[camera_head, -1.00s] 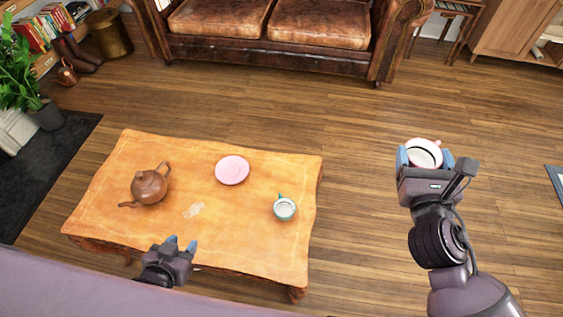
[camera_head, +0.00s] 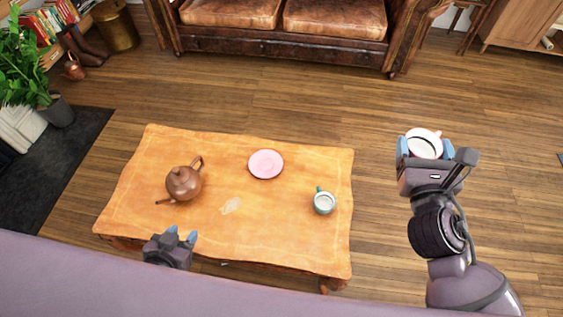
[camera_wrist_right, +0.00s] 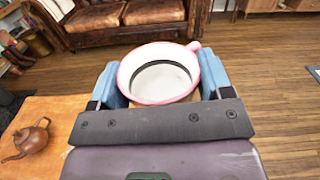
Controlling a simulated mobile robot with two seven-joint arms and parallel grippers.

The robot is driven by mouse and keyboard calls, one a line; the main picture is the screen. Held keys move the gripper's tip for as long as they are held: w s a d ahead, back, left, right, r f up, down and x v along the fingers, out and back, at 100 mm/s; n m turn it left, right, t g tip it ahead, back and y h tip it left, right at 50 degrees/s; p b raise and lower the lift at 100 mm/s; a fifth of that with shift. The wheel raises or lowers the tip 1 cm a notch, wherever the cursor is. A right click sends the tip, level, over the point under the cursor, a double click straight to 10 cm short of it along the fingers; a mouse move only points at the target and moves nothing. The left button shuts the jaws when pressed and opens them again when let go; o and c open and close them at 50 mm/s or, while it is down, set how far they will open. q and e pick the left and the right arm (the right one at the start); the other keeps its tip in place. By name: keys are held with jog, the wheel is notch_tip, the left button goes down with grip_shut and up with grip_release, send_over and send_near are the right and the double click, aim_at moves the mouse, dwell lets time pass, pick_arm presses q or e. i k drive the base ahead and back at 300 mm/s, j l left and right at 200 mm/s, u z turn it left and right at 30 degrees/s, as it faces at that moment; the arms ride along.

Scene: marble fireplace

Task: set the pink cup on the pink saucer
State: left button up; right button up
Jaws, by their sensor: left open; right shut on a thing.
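The pink cup (camera_head: 424,146) is held upright between the blue fingers of my right gripper (camera_head: 422,150), out over the wooden floor to the right of the table. In the right wrist view the pink cup (camera_wrist_right: 158,74) shows its pink rim, pale inside and a handle at the upper right. The pink saucer (camera_head: 266,164) lies flat and bare on the table, near its far edge, well to the left of the cup. My left gripper (camera_head: 181,234) is open and empty at the table's near edge.
A leather sofa (camera_head: 285,30) stands behind. The floor right of the table is clear.

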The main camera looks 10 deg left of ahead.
aim_at(269, 161)
jog(key=k+j, duration=0.1)
jog(key=j, duration=1.4)
